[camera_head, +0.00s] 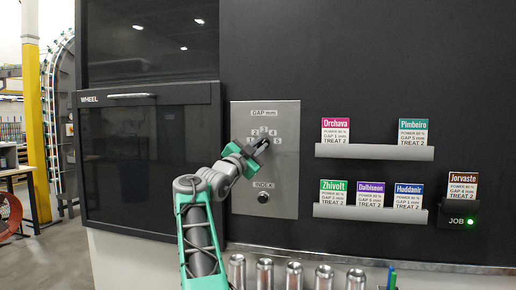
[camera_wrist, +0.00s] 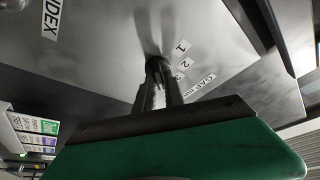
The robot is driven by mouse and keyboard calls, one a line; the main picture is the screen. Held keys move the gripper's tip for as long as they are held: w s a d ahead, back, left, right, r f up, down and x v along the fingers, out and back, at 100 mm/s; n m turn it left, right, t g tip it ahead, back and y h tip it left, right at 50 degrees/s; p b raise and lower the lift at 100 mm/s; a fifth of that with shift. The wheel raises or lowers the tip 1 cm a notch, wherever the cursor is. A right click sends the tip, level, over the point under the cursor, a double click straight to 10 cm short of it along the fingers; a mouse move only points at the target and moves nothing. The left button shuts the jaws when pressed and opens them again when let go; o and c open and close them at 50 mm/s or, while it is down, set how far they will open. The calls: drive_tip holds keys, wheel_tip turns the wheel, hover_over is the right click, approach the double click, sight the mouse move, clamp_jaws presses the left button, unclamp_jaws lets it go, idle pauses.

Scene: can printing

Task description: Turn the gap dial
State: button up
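The gap dial (camera_wrist: 157,66) is a small dark knob on a grey metal panel (camera_head: 265,215), under the label "GAP mm" and an arc of numbers. My gripper (camera_head: 261,145) covers most of the dial in the head view. In the wrist view, my gripper's fingertips (camera_wrist: 160,84) are close together at the dark knob and appear closed on it. The numbers 1, 2 and 3 show beside the fingers there. Which number the dial points to is hidden. The job card (camera_head: 463,186), "Jorvaste", seems to read GAP 4 mm and sits in the JOB holder.
A black INDEX button (camera_head: 263,197) is below the dial. The WHEEL door (camera_head: 150,150) with its handle is to the left. Two card racks (camera_head: 374,152) hold several cards at the right. A row of metal cans (camera_head: 294,274) stands below the panel. A green light glows on the JOB holder (camera_head: 458,218).

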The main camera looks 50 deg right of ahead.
drive_tip(key=o, duration=0.4)
drive_tip(key=shift+f, duration=0.1)
drive_tip(key=shift+c, duration=0.2)
drive_tip(key=shift+a+f, duration=0.15)
drive_tip(key=b+v, duration=0.3)
drive_tip(key=v, duration=0.4)
drive_tip(key=shift+a+b, duration=0.25)
drive_tip(key=shift+b, duration=0.05)
